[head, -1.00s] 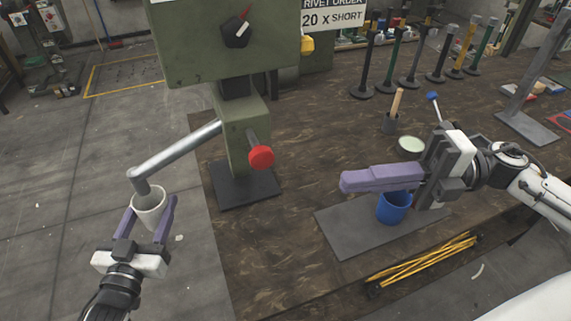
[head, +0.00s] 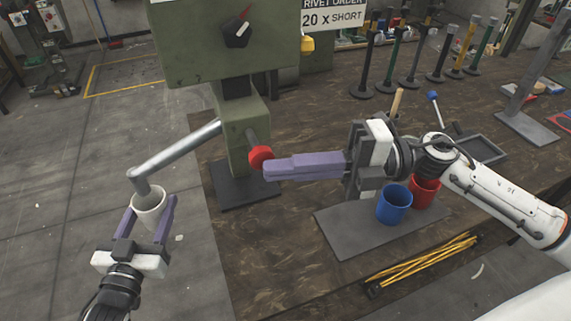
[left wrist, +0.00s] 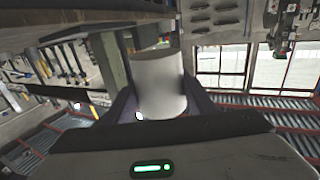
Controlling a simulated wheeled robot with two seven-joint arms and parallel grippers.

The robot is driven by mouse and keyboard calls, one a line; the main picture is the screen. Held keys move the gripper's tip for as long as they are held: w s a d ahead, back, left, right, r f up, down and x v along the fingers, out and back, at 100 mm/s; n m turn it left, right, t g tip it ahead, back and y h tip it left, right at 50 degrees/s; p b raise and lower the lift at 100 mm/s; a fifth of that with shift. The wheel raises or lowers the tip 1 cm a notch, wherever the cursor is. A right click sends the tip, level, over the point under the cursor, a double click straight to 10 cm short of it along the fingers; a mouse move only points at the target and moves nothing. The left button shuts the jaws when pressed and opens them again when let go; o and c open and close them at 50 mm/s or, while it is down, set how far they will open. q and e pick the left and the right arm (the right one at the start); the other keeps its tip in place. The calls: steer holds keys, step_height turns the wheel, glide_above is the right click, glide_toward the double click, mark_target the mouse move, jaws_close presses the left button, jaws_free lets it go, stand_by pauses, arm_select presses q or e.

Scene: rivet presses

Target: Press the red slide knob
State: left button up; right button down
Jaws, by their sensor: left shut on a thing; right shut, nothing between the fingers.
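The red slide knob (head: 260,156) sticks out on a short rod from the column of the green rivet press (head: 236,120). My right gripper (head: 268,168) is shut and empty. Its purple fingertips are at the right side of the knob, touching or very nearly so; I cannot tell which. My left gripper (head: 150,222) is shut on a white cup (head: 149,205) held under the end of the press's grey spout pipe (head: 175,155). The white cup also shows between the fingers in the left wrist view (left wrist: 160,85).
A blue cup (head: 393,205) and a red cup (head: 425,190) stand on a grey mat (head: 340,235), below my right arm. Yellow sticks (head: 425,262) lie at the table's front. Several upright colored posts (head: 412,60) and a sign (head: 333,16) are at the back.

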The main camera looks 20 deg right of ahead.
steer(key=shift+w, duration=0.2)
steer(key=shift+w+d+r, duration=0.1)
steer(key=shift+w, duration=1.9)
steer(key=s+d, duration=0.6)
steer(key=d, duration=0.3)
steer(key=shift+s+d, duration=0.3)
steer(key=shift+s, duration=0.1)
steer(key=shift+s, duration=0.1)
